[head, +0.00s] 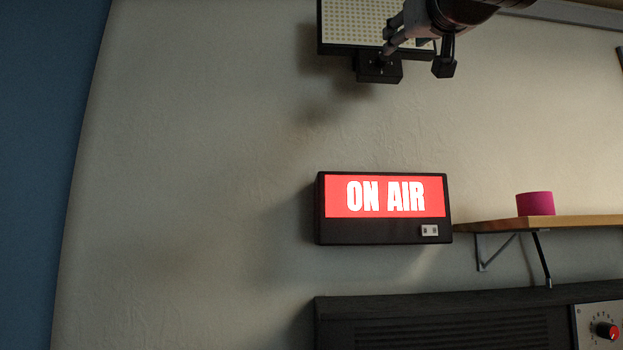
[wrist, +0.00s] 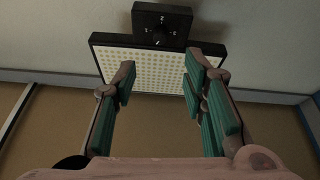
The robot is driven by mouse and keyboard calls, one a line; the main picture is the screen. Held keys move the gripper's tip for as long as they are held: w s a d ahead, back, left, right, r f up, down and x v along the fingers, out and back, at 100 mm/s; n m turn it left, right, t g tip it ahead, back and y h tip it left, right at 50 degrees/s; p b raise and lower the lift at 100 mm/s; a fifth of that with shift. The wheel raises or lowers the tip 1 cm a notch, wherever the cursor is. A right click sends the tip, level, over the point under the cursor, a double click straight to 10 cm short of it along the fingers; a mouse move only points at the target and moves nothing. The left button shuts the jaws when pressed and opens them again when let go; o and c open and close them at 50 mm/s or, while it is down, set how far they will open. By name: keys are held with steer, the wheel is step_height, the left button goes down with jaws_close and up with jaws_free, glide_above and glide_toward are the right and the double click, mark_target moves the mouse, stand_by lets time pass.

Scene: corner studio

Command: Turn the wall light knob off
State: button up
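The wall light is a dark-framed panel with a dotted pale face (head: 350,22), high on the wall in the head view. A black control box (head: 392,76) hangs at its lower edge. In the wrist view the panel (wrist: 150,66) spans the gap between the fingers, and the box's round black knob (wrist: 160,31) with pale marks shows beyond the fingertips. My gripper (wrist: 158,80) is open and empty, its teal-padded fingers apart. In the head view my gripper (head: 397,38) overlaps the panel's right part, close to the box and partly hiding it. Contact with the knob cannot be told.
A lit red ON AIR sign (head: 385,196) is on the wall below. A wooden shelf (head: 580,222) with a pink cylinder (head: 535,204) is at right. A black cabinet or amplifier (head: 440,310) with a red knob (head: 606,331) is beneath. The wall at left is bare.

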mark_target(384, 57)
steer(key=p+x, duration=0.4)
steer(key=x, duration=0.7)
steer(key=shift+w+r, duration=0.15)
steer(key=shift+w, duration=0.15)
steer(key=shift+c, duration=0.5)
jaws_close()
